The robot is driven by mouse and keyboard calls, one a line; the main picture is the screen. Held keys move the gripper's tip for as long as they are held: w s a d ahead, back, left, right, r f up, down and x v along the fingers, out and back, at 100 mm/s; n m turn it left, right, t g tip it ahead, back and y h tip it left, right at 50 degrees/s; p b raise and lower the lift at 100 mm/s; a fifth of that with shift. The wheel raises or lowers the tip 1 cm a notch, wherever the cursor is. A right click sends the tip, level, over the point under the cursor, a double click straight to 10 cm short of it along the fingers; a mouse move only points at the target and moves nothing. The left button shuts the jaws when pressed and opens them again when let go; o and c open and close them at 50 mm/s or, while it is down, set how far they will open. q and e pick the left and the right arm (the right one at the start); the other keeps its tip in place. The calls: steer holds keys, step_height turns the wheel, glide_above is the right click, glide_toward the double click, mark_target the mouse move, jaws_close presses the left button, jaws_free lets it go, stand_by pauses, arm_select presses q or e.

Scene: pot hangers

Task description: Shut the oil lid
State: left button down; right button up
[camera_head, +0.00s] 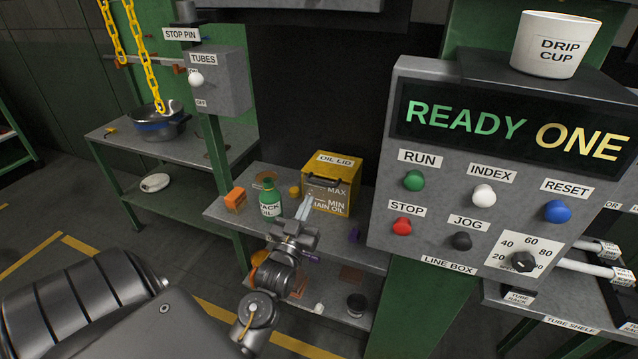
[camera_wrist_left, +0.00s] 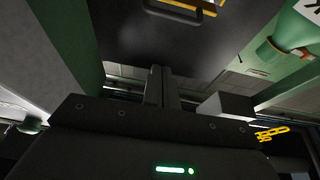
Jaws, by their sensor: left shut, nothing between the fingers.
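The yellow oil box (camera_head: 325,203) stands on a grey shelf in the head view, marked MAX, MIN and CHAIN OIL. Its lid (camera_head: 335,162) bears the label OIL LID, and a dark strip shows along its front edge. I cannot tell whether the lid is fully down. My left gripper (camera_head: 306,203) is shut and empty, just in front of the box's lower left front. Its fingers (camera_wrist_left: 161,88) also show in the left wrist view, below a dark surface with a black handle (camera_wrist_left: 180,9). Contact with the box cannot be told. My right gripper is out of view.
A green TACK OIL bottle (camera_head: 270,199) stands close left of the gripper, with an orange block (camera_head: 236,199) farther left. The grey line box (camera_head: 470,225) with buttons blocks the right side. A pot (camera_head: 158,126) stands on the left bench.

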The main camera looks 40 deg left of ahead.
arm_select(q)
steer(key=s+r+p+x, duration=0.1)
steer(key=p+x, duration=0.3)
steer(key=x, duration=0.6)
steer(key=shift+t, duration=0.3)
steer(key=shift+w+a+f+p, duration=0.1)
steer(key=shift+w+f+p, duration=0.15)
steer(key=shift+f, duration=0.75)
steer(key=shift+w+a+f+p, duration=0.15)
steer(key=shift+w+f, duration=0.15)
steer(key=shift+f, duration=0.7)
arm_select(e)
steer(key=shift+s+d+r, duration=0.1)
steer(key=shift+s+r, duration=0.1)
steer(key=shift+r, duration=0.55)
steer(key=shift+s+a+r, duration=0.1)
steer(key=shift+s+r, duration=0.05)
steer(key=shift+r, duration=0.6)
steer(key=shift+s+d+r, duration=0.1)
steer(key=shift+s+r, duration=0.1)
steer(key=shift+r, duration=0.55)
arm_select(q)
steer(key=shift+s+d+f+b, duration=0.1)
steer(key=shift+f+b, duration=0.55)
steer(key=shift+f, duration=0.15)
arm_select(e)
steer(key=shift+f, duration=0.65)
